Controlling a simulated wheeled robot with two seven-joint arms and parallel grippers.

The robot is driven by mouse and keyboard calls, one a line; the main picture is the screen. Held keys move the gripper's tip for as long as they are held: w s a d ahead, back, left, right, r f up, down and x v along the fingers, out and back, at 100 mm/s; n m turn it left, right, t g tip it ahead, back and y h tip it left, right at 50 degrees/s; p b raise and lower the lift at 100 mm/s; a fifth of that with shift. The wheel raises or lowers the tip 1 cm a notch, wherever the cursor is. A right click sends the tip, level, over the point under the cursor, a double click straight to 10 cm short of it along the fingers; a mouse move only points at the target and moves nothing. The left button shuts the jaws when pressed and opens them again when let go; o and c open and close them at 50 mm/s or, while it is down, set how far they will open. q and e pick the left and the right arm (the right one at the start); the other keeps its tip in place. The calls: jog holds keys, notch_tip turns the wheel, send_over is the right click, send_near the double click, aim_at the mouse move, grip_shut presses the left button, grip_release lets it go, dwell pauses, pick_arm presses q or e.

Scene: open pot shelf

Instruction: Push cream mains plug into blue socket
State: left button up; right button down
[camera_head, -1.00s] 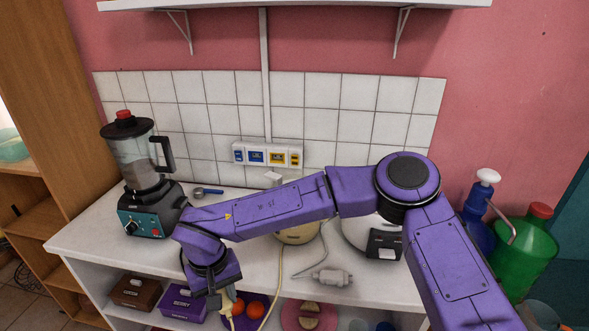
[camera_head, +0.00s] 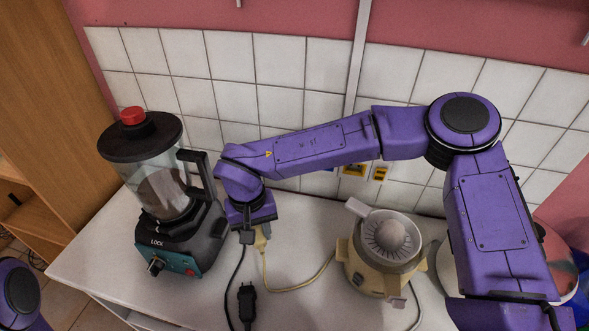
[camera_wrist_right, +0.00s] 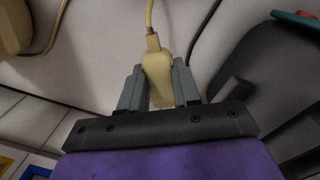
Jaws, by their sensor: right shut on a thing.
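The cream plug (camera_head: 261,241) is held between the fingers of my right gripper (camera_head: 254,236), above the counter just right of the blender. In the right wrist view the plug (camera_wrist_right: 157,68) sits between both grey fingers, its cream cable running away at the top. The blue socket is mostly hidden behind my right arm in the head view; a sliver of blue shows at the arm's lower edge. In the right wrist view part of a blue frame (camera_wrist_right: 38,172) shows at the bottom left, apart from the plug. My left gripper is out of view.
A blender (camera_head: 170,205) stands at the left, close to my right gripper. A black plug (camera_head: 247,303) with a black cable lies on the counter (camera_head: 305,220). A cream citrus juicer (camera_head: 380,258) stands to the right. Yellow sockets (camera_head: 353,170) show under my arm.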

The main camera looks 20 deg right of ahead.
jog(key=s+d+r+m+p, duration=0.55)
jog(key=d+r, duration=0.45)
jog(key=d, duration=0.2)
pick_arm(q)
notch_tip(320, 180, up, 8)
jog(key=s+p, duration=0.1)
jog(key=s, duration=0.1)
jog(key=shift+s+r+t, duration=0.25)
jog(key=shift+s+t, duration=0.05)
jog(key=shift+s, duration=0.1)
pick_arm(e)
jog(key=w+d+f, duration=0.1)
jog(key=w+d, duration=0.1)
jog(key=w, duration=0.4)
jog(key=shift+w+d, duration=0.15)
jog(key=shift+d, duration=0.1)
